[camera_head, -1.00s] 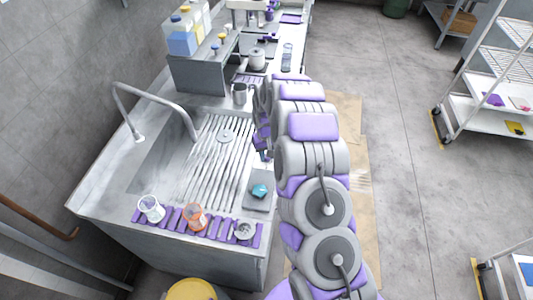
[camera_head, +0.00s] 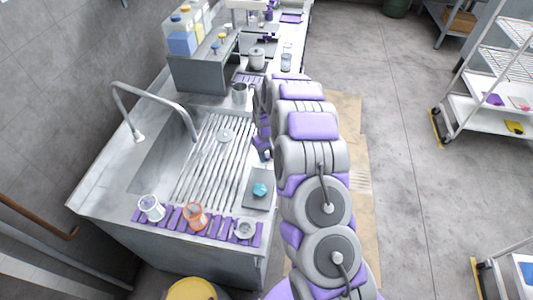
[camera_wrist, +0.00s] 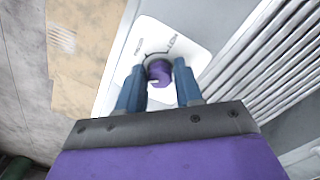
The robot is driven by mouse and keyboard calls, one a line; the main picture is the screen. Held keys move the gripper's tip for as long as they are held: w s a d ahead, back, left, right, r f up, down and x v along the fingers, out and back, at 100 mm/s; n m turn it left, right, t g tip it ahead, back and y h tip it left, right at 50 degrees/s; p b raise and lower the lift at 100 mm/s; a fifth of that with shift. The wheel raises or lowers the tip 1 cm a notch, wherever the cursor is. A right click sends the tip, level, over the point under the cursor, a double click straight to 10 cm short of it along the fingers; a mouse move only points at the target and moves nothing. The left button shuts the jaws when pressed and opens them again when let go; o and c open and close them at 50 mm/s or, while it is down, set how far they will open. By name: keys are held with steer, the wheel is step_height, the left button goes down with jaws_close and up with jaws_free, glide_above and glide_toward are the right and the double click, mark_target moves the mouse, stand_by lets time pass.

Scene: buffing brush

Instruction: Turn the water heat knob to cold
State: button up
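A purple knob (camera_wrist: 159,73) sits on a white plate (camera_wrist: 188,36) with dark lettering too small to read surely. My gripper (camera_wrist: 159,72) has its two blue fingers apart, one on each side of the knob, with the tips close to it. I cannot tell whether they touch it. In the head view, my gripper (camera_head: 262,152) points down at the right edge of the sink counter. The knob is hidden there behind my arm.
A sink (camera_head: 155,160) with a ribbed drainboard (camera_head: 212,165) lies left of my arm. A teal object (camera_head: 260,190) rests on a grey pad. Cups stand on a purple rack (camera_head: 175,220). A tall faucet (camera_head: 150,95) arches over the sink.

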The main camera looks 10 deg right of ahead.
mark_target(267, 156)
steer(key=o, duration=0.3)
steer(key=shift+w, duration=0.1)
step_height(267, 156, up, 17)
steer(key=shift+r+p, duration=0.15)
steer(key=shift+p, duration=0.4)
stand_by(0.4)
